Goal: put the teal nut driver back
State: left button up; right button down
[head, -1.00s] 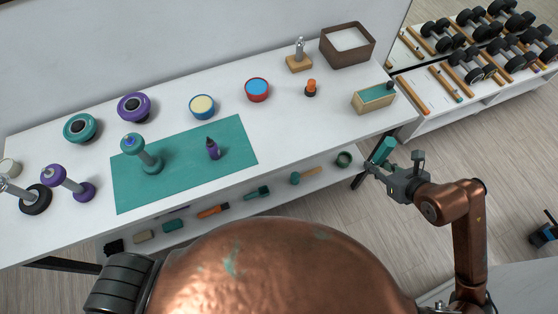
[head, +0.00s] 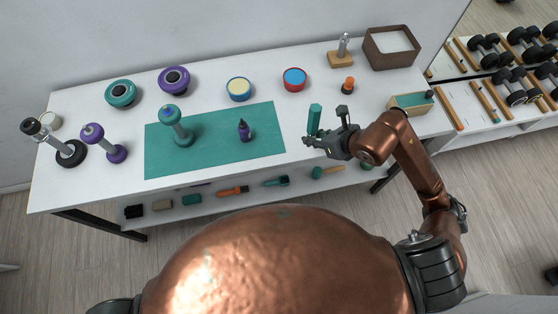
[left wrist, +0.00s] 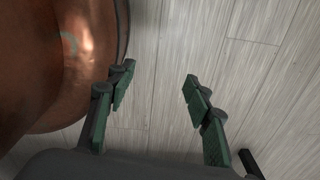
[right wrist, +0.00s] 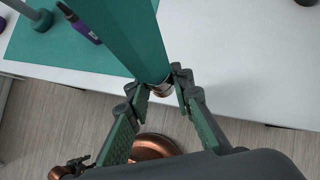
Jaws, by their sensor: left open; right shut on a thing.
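The teal nut driver (head: 314,118) is held in my right gripper (head: 326,140), its teal handle pointing up. In the right wrist view the long teal handle (right wrist: 132,32) rises from between the closed fingers (right wrist: 165,82), with a short metallic part at their tips. In the head view this gripper is near the table's front edge, right of the teal mat (head: 262,148). My left gripper (left wrist: 157,80) is open and empty above the floor in the left wrist view; it is not seen in the head view.
On the white table (head: 225,72), a wooden block (head: 340,58) holds a metal upright, near a brown tray (head: 392,62). An orange-and-black item (head: 348,86) and a wooden box (head: 411,104) stand right.

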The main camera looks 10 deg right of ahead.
pick_arm(q)
notch_tip(320, 180, up, 9)
jog(key=w+p, duration=0.2)
jog(key=p, duration=0.6)
jog(key=shift+w+a+r+p, duration=0.15)
jog(key=shift+w+a+p, duration=0.1)
jog(key=shift+a+p, duration=0.05)
pick_arm(e)
jog(key=s+a+r+m+g+y, duration=0.3)
jog(key=s+a+m+g+y, duration=0.3)
jog(key=s+a+m, duration=0.6)
jog(key=a+m, duration=0.2)
jog(key=m, duration=0.2)
jog(key=shift+s, duration=0.2)
